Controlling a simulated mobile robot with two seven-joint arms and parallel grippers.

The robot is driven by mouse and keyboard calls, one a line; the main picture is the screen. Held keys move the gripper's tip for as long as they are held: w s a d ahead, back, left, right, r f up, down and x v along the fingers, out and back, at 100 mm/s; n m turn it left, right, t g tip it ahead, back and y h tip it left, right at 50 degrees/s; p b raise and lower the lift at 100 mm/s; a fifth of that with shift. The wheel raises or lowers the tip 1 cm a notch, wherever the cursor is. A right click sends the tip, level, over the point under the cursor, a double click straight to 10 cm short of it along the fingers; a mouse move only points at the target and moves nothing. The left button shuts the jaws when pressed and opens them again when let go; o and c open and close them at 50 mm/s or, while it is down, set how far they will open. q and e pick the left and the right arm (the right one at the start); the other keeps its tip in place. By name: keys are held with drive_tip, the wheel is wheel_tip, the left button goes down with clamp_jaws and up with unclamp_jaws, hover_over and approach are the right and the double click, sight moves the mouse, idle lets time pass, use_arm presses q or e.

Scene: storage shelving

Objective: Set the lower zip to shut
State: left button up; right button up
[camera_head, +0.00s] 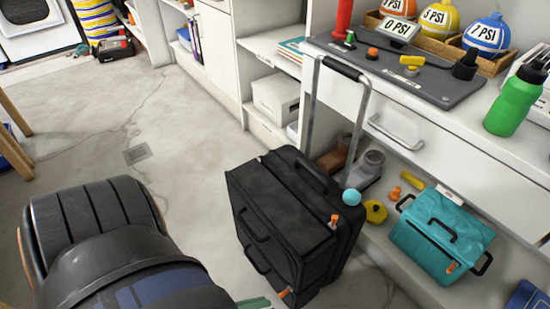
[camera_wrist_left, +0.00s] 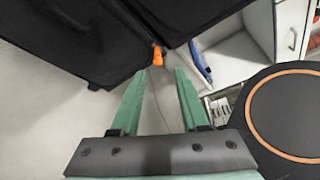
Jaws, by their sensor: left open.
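A black suitcase (camera_head: 285,220) stands on the floor with its pull handle raised. An orange zip pull (camera_head: 284,293) is low on its near edge, and another orange pull (camera_head: 334,219) is higher on its right side. My left gripper (camera_head: 253,303) shows only as a bit of green fingertip at the bottom edge, left of the lower pull. In the left wrist view, my left gripper (camera_wrist_left: 158,82) is open and empty, with an orange pull (camera_wrist_left: 157,55) just beyond and between its fingertips, apart from them. The dark suitcase (camera_wrist_left: 75,35) fills the upper left there. My right gripper is not in view.
A teal bag (camera_head: 435,235) with its own orange tag stands on the low shelf right of the suitcase. A white counter with a drawer (camera_head: 440,150) carries a green bottle (camera_head: 515,100). The floor (camera_head: 190,140) left of the suitcase is clear.

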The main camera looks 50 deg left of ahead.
use_arm(q)
drive_tip(key=v, duration=0.5)
drive_tip(key=shift+s, duration=0.1)
drive_tip(key=shift+a, duration=0.1)
idle(0.4)
